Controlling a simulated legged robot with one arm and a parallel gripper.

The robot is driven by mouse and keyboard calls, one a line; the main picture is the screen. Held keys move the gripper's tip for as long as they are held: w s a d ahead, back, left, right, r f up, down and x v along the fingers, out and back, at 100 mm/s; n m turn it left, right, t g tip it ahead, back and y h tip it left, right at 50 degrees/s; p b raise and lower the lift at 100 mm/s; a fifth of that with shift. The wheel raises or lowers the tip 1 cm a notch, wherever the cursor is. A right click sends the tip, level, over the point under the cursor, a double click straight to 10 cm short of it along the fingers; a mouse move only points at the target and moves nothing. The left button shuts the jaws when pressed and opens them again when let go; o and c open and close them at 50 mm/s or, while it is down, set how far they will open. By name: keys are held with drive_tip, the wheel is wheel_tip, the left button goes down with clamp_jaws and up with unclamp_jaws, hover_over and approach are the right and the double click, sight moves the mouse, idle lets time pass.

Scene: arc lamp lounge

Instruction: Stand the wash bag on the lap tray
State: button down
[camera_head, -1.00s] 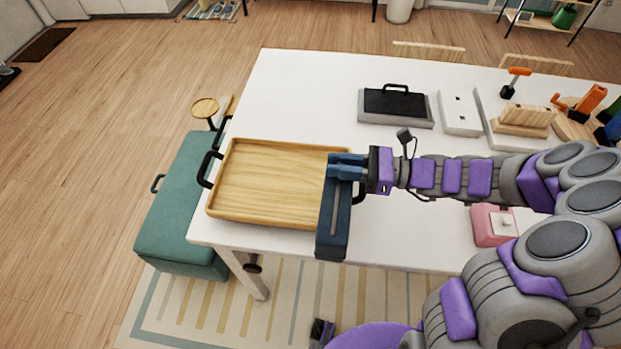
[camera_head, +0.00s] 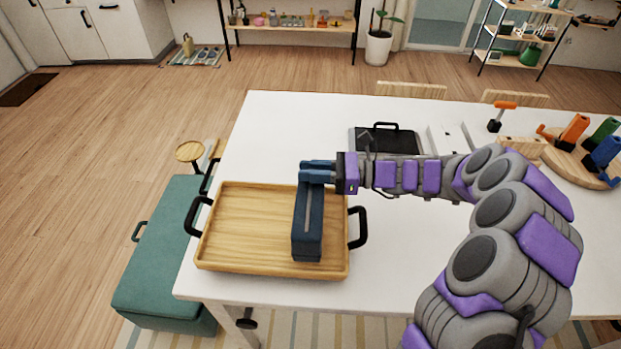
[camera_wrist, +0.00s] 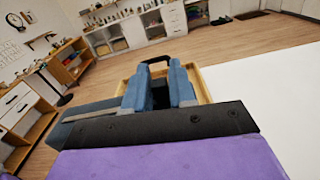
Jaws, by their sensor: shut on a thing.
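The wash bag (camera_head: 308,225) is a long dark blue box-like bag with a grey strip along its top. My gripper (camera_head: 318,172) is shut on its far end in the head view. The bag appears over the right part of the lap tray (camera_head: 240,225), a light wood tray with black handles on the white table. I cannot tell whether the bag touches the tray floor. In the wrist view my blue gripper fingers (camera_wrist: 160,90) show close up, with the bag (camera_wrist: 85,112) partly hidden behind the wrist, and the tray's rim (camera_wrist: 203,85) beyond.
A teal bench (camera_head: 165,260) stands left of the white table (camera_head: 290,125). A black-topped case (camera_head: 385,140) lies farther back on the table. Orange, green and blue holders on a round wooden board (camera_head: 570,165) are at the right. The table behind the tray is clear.

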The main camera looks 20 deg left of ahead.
drive_tip(key=shift+w+a, duration=0.25)
drive_tip(key=shift+w, duration=0.1)
drive_tip(key=shift+w+d+r, duration=0.15)
drive_tip(key=shift+w+d, duration=0.15)
drive_tip(key=shift+d, duration=0.2)
drive_tip(key=f+b, duration=0.1)
drive_tip(key=d+f+b, duration=0.1)
drive_tip(key=f, duration=0.1)
drive_tip(key=shift+w+f, duration=0.1)
drive_tip(key=shift+f, duration=0.05)
drive_tip(key=shift+a+f, duration=0.2)
drive_tip(key=shift+a, duration=0.4)
drive_tip(key=c, duration=1.3)
unclamp_jaws()
drive_tip(key=shift+a, duration=0.4)
drive_tip(key=shift+o, duration=1.7)
drive_tip(key=shift+d, duration=0.3)
drive_tip(key=shift+d+r, duration=0.15)
drive_tip(key=shift+d, duration=0.3)
drive_tip(key=shift+w+d+p, duration=0.15)
drive_tip(key=shift+d+p, duration=0.2)
drive_tip(key=shift+d, duration=0.05)
drive_tip(key=p+v, duration=0.2)
drive_tip(key=v, duration=0.8)
drive_tip(key=shift+d+f, duration=0.2)
drive_tip(key=shift+d, duration=0.1)
